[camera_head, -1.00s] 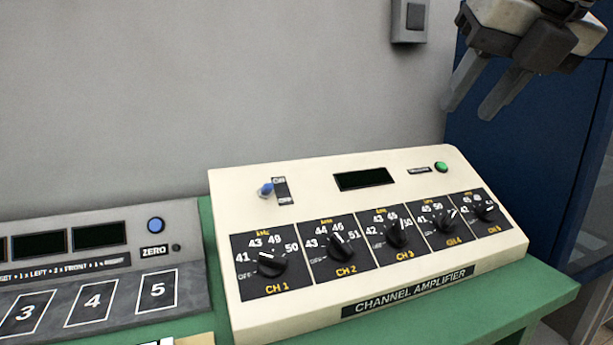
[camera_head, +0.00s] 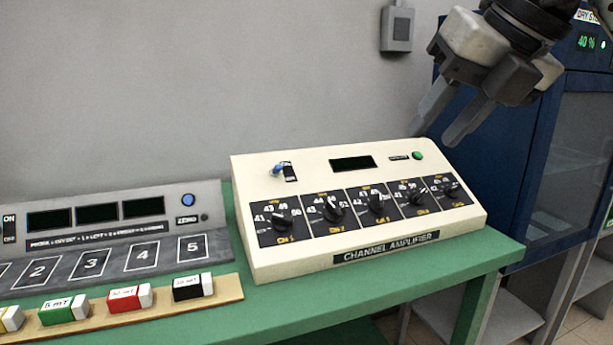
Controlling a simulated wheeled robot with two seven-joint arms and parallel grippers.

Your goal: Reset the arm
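My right gripper (camera_head: 441,126) hangs at the upper right, above and behind the right end of the cream channel amplifier (camera_head: 300,262). Its two grey fingers point down and to the left with a gap between them, and nothing is held. My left gripper is not in view.
A grey console (camera_head: 120,222) with numbered pads stands at the left on the green table (camera_head: 400,262). In front of it, a wooden strip (camera_head: 230,287) holds several coloured blocks. A blue cabinet (camera_head: 530,150) stands at the right. A grey wall box (camera_head: 397,28) is behind.

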